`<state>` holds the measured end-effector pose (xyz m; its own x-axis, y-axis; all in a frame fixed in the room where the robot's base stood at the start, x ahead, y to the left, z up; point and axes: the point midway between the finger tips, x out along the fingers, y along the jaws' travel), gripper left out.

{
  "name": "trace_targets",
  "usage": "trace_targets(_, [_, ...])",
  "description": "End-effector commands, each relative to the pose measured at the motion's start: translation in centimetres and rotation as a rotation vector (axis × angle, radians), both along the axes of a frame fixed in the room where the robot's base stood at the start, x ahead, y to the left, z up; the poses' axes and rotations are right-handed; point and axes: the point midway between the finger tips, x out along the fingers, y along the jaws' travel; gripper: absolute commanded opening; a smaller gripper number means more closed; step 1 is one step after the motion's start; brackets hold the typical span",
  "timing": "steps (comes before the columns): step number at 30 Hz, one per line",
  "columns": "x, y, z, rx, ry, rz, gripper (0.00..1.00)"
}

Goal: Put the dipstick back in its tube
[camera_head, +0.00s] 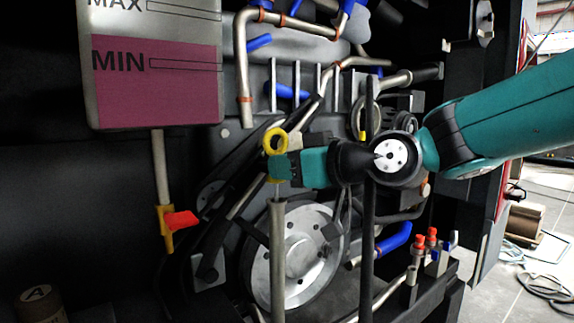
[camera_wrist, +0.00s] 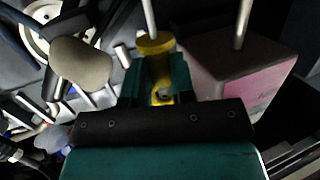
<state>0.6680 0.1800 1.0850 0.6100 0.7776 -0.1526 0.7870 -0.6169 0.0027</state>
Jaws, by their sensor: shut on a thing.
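The dipstick's yellow ring handle (camera_head: 276,141) shows just above the fingers of my gripper (camera_head: 281,168) in the head view. My gripper is shut on the dipstick. In the wrist view the yellow handle (camera_wrist: 155,44) sits between the two green fingers (camera_wrist: 155,82), and a pale rod runs from it to the top edge. The grey upright tube (camera_head: 277,255) stands directly below the gripper in the head view. A short yellowish piece shows between the fingers and the tube's top. I cannot tell whether the dipstick's lower end is inside the tube.
A tank (camera_head: 155,75) marked MAX and MIN hangs at upper left, with a red-handled yellow valve (camera_head: 170,222) below. A metal pulley (camera_head: 300,255) lies behind the tube. A dark upright bar (camera_head: 369,245) stands right of the tube. Copper-banded pipes (camera_head: 243,65) run above.

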Motion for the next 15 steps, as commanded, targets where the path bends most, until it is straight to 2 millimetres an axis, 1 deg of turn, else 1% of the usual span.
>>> trace_targets(15, [0.0, 0.0, -1.4, 0.001, -0.001, 0.000, 0.00])
